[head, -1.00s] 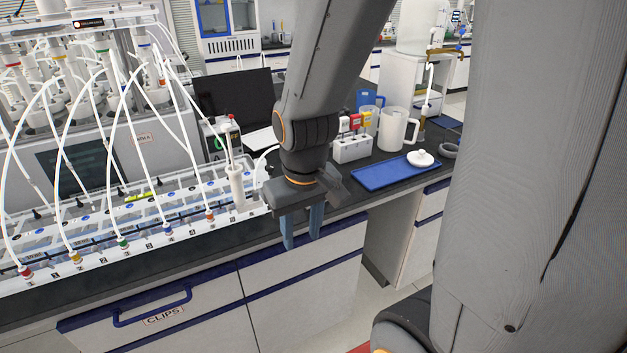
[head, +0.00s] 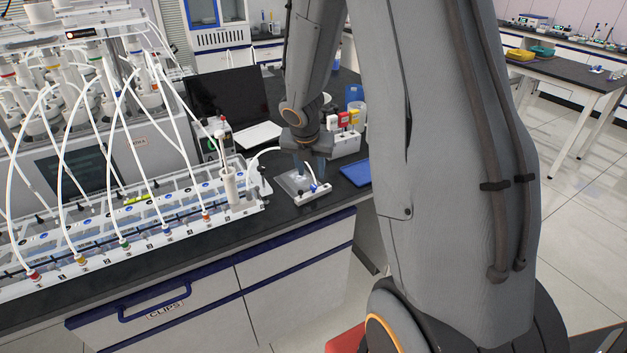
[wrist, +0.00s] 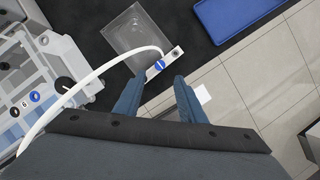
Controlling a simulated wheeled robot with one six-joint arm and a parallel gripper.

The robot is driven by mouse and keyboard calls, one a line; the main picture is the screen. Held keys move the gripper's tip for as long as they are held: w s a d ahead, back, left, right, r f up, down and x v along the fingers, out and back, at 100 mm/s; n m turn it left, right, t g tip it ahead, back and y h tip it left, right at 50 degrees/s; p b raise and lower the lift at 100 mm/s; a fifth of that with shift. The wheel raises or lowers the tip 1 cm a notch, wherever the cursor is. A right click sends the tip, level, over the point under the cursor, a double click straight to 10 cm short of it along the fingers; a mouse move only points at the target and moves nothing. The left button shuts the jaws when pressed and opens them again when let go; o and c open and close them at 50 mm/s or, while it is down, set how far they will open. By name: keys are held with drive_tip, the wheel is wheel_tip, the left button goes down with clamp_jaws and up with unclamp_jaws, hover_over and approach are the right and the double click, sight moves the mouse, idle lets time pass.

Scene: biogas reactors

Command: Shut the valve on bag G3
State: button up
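A clear flat bag (wrist: 137,35) lies on the dark bench top; in the head view, part of it (head: 292,184) shows below my gripper. A white bar (wrist: 176,54) with a blue valve knob (wrist: 160,65) is at its edge near the bench front. A white tube (wrist: 95,73) curves to this valve from the left. No G3 label is readable. My gripper (wrist: 158,83) is open, its two blue fingers apart with nothing between them. In the wrist view the fingertips lie just below the valve and bar; in the head view my gripper (head: 309,168) is above the bag.
A white rack (head: 235,210) with tubes and coloured ports stands left of the bag. A blue tray (wrist: 235,14) lies to the right. A white block with coloured plugs (head: 345,145) and a laptop (head: 232,105) are behind. The bench's front edge is close.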

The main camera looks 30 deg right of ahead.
sight(313, 186)
drive_tip(key=shift+b+x, duration=0.9)
drive_tip(key=shift+x, duration=3.1)
drive_tip(key=shift+w+r, duration=0.1)
clamp_jaws()
